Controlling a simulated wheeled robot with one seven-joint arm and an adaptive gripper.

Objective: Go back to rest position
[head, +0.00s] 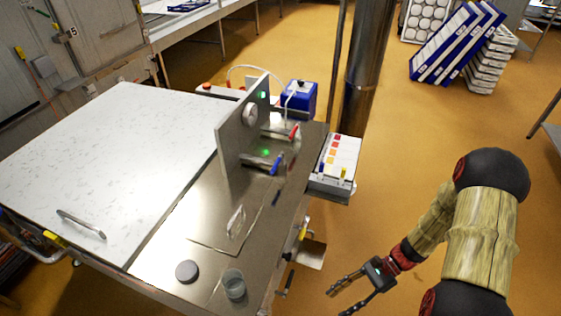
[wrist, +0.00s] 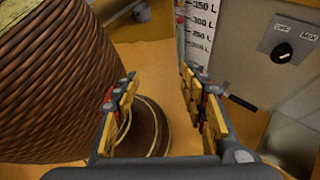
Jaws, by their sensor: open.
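My gripper (head: 338,300) is at the lower right in the head view, over the floor to the right of the steel table (head: 175,235). Its two fingers are apart with nothing between them. In the wrist view the open fingers (wrist: 162,105) point forward, with orange floor and a brown ringed round base beyond them. My arm comes down from the right side of the head view, bent at the elbow.
A steel column (head: 367,80) stands behind. Blue-edged panels (head: 450,45) lean at the back right. Open floor lies between.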

